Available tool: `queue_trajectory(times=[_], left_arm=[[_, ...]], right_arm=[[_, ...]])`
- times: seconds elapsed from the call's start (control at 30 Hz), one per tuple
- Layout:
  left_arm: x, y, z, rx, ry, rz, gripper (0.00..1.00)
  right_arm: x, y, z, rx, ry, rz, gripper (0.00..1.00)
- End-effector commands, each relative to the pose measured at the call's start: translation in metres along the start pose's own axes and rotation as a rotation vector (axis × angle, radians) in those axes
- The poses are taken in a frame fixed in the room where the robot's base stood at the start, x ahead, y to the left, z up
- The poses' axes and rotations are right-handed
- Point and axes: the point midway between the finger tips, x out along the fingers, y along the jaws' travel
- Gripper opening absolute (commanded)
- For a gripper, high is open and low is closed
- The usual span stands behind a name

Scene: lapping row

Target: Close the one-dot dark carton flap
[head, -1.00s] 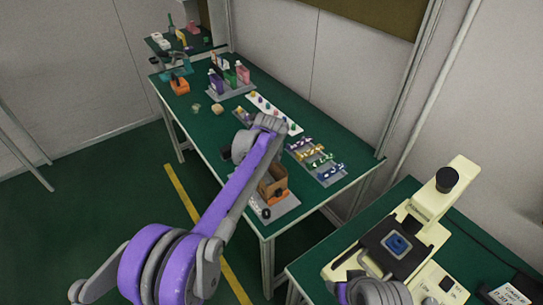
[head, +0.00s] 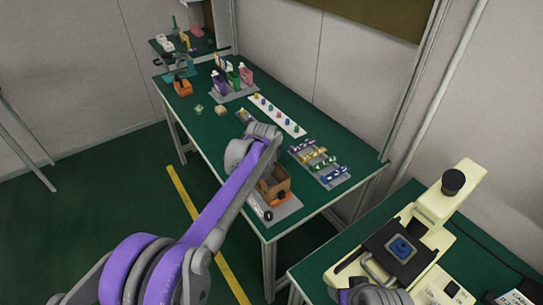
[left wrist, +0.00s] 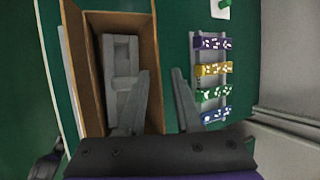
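A brown open-topped carton (head: 283,180) stands on a pale board near the front end of the green table, partly hidden by my left arm. In the left wrist view, the carton (left wrist: 77,75) shows from above, with a grey stepped object (left wrist: 121,75) inside. I cannot make out dots or tell the dark flap apart. My left gripper (left wrist: 160,72) is open and empty. Its left finger appears over the carton's inside, its right finger beyond the carton's right wall; the height above it is unclear.
Right of the carton lies a grey rack (left wrist: 211,76) with several coloured, dotted pieces. Bottles (head: 232,77) and an orange item (head: 182,88) stand farther back. A cream microscope-like device (head: 452,184) stands on the bench at right.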

Motion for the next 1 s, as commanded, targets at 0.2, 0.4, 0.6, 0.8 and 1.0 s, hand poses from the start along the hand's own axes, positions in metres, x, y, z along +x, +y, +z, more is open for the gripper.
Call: queue_trajectory(times=[0.2, 0.4, 0.6, 0.8, 1.0], left_arm=[[0.0, 0.0, 0.0, 0.0, 0.0, 0.0, 0.34], [-0.012, 0.0, 0.0, 0.0, 0.0, 0.0, 0.34], [-0.052, 0.0, 0.0, 0.001, 0.0, 0.0, 0.34], [-0.089, 0.0, 0.0, 0.001, 0.0, 0.0, 0.34], [-0.106, 0.0, 0.0, 0.001, 0.0, 0.0, 0.34]], right_arm=[[0.0, 0.0, 0.0, 0.0, 0.0, 0.0, 0.67], [0.0, 0.0, 0.0, 0.0, 0.0, 0.0, 0.67], [-0.001, 0.0, -0.001, 0.0, 0.0, 0.0, 0.67], [-0.002, 0.0, -0.002, 0.0, 0.001, 0.0, 0.67], [-0.003, 0.0, -0.002, 0.0, 0.001, 0.0, 0.67]])
